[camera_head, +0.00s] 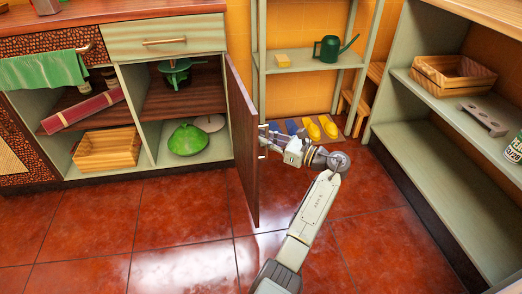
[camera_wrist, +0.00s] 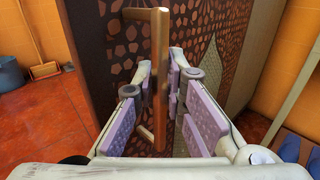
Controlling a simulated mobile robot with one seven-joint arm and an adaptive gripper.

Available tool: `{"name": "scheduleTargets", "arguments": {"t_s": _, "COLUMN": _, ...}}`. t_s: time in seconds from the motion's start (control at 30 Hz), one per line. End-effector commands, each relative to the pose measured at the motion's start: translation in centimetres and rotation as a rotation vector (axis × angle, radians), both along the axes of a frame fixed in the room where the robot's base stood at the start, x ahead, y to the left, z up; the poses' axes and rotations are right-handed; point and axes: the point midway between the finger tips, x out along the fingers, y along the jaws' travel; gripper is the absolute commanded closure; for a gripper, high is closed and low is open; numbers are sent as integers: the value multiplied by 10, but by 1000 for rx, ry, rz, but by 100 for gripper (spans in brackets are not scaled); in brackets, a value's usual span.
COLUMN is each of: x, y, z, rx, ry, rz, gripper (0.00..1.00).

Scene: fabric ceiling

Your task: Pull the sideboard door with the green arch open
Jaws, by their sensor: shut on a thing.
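The sideboard door (camera_head: 243,140) stands swung well out from the sideboard (camera_head: 165,37), seen nearly edge-on with its plain brown inner side towards the head camera. Its patterned outer face (camera_wrist: 110,45) shows in the wrist view, with a pale green shape (camera_wrist: 208,66) partly hidden behind a finger; its full outline cannot be made out. My gripper (camera_head: 268,141) is at the door's outer side, on the right. In the wrist view its fingers (camera_wrist: 161,78) are shut around the upright bronze bar handle (camera_wrist: 160,45).
The opened compartment holds a green lidded dish (camera_head: 187,139) and a dark green pot (camera_head: 176,72). A metal shelf (camera_head: 300,62) with a watering can (camera_head: 334,48) stands behind my gripper. A pale shelf unit (camera_head: 450,165) bounds the right. Red floor tiles (camera_head: 180,235) in front are clear.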

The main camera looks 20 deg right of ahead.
Motion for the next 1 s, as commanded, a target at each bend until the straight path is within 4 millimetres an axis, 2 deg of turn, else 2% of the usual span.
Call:
{"name": "scheduleTargets", "arguments": {"t_s": 0.03, "x": 7, "y": -4, "z": -4, "rx": -2, "ry": -5, "rz": 10, "gripper": 100}}
{"name": "scheduleTargets", "arguments": {"t_s": 0.4, "x": 2, "y": -27, "z": 0, "rx": -12, "ry": 6, "rz": 74, "gripper": 100}}
{"name": "scheduleTargets", "arguments": {"t_s": 0.93, "x": -1, "y": -32, "z": 2, "rx": -12, "ry": 9, "rz": 82, "gripper": 100}}
{"name": "scheduleTargets", "arguments": {"t_s": 0.97, "x": -2, "y": -33, "z": 2, "rx": -12, "ry": 9, "rz": 82, "gripper": 87}}
{"name": "scheduleTargets", "arguments": {"t_s": 1.0, "x": -2, "y": -33, "z": 2, "rx": -12, "ry": 9, "rz": 82, "gripper": 85}}
